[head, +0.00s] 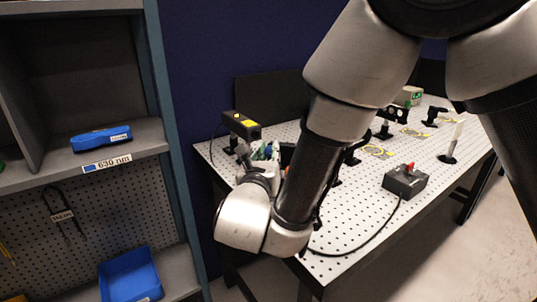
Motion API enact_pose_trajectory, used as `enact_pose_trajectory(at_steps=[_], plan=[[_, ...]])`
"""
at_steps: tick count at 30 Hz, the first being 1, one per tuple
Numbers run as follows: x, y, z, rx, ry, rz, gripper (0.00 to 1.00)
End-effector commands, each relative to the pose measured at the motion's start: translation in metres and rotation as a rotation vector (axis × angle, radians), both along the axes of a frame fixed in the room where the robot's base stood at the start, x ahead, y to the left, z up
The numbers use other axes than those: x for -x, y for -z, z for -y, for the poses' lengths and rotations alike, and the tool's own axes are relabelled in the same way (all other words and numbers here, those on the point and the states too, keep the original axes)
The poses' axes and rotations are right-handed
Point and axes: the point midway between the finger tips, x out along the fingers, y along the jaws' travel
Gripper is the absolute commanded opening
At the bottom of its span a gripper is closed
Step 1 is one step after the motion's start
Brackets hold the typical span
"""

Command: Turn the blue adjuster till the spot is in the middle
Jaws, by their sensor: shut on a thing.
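My arm covers the middle of the head view, and my wrist is bent down at the left end of the white perforated table (345,225). My gripper (264,158) is at that end, just in front of the black box with yellow labels, and mostly hidden by my own wrist. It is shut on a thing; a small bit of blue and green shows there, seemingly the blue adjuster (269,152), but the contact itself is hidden. The light spot cannot be made out.
The black box (240,125) stands at the table's left end. A control box with a red switch (406,181) and a cable sits near the front edge. Black optic mounts (392,117) stand farther back.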

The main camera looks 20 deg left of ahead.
Motion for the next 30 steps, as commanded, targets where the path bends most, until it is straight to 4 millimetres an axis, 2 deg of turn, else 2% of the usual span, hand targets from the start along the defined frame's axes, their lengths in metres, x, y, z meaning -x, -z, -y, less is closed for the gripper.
enact_pose_trajectory(at_steps=[3, 4, 6, 11, 14, 16, 24, 30], plan=[[0.001, 0.003, 0.0, 0.005, -0.001, -0.006, 0.0], [0.001, 0.003, 0.0, 0.006, -0.001, -0.007, 0.26], [0.001, 0.003, 0.0, 0.006, -0.001, -0.007, 0.38], [0.004, 0.004, 0.0, 0.006, -0.002, -0.007, 0.4], [0.015, 0.004, 0.001, 0.007, -0.005, -0.007, 0.4], [0.029, 0.004, 0.001, 0.009, -0.009, -0.006, 0.44], [0.088, 0.002, 0.006, 0.003, -0.007, -0.003, 0.44], [0.115, 0.001, 0.009, 0.001, -0.004, 0.0, 0.44]])
